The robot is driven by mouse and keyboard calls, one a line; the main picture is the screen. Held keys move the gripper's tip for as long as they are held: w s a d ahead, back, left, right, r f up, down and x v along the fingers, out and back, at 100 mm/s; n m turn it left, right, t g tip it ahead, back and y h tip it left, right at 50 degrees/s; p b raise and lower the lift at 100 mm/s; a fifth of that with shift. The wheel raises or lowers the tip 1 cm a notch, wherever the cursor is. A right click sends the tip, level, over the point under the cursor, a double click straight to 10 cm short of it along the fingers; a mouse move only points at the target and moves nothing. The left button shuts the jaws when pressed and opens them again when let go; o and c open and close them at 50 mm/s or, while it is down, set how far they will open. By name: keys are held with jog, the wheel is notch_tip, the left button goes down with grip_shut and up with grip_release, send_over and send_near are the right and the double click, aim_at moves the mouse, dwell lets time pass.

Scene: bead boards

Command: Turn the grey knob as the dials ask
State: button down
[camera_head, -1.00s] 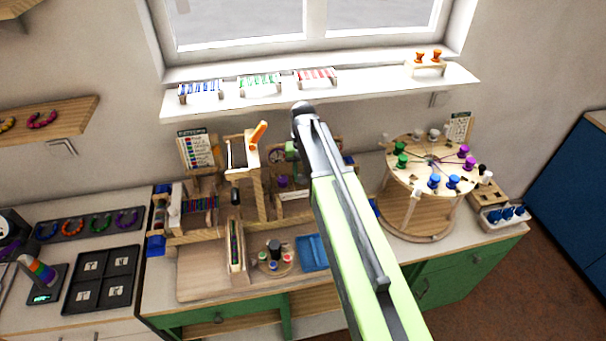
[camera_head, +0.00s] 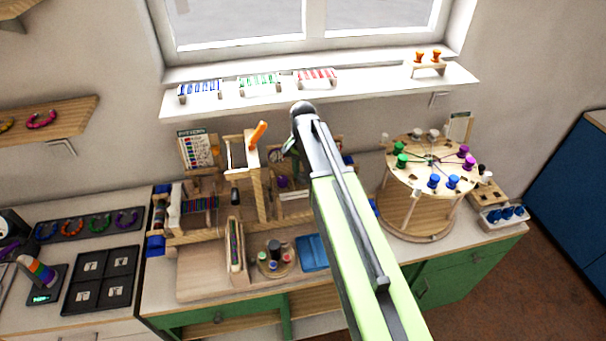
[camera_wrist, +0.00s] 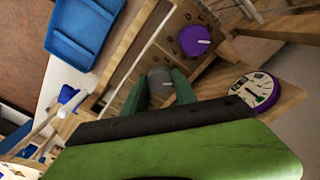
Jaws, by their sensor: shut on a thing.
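The grey knob (camera_wrist: 159,76) is on a wooden panel in the wrist view, between the two green fingers of my gripper (camera_wrist: 160,88). My gripper is shut on it, and the fingers partly cover its sides. A purple knob (camera_wrist: 194,41) with a white pointer line sits beside it on the panel. A round white dial (camera_wrist: 254,90) with a green arc and a dark needle stands to the right; its exact reading is too small to tell. In the head view my arm hides the grey knob, and the purple knob (camera_head: 283,182) shows left of my arm.
A blue tray (camera_wrist: 68,46) lies near the panel in the wrist view. The wooden frame with an orange handle (camera_head: 258,134) stands left of my arm. A round bead table (camera_head: 405,165) stands to the right. A window sill (camera_head: 360,88) runs behind.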

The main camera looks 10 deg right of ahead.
aim_at(303, 175)
jog(key=shift+d, duration=0.1)
dwell(0.3)
jog(key=c, duration=1)
grip_release()
notch_tip(303, 175, up, 18)
jog(key=p, duration=1.7)
jog(key=shift+f, duration=0.25)
jog(key=s+f+n+b, duration=0.4)
jog(key=s+f+b, duration=0.3)
jog(key=f+b, duration=0.3)
jog(key=s+f+n+b, duration=0.3)
jog(key=s+f+b, duration=0.5)
jog(key=f+b, duration=0.3)
jog(key=shift+f+n, duration=0.4)
jog(key=shift+f, duration=0.1)
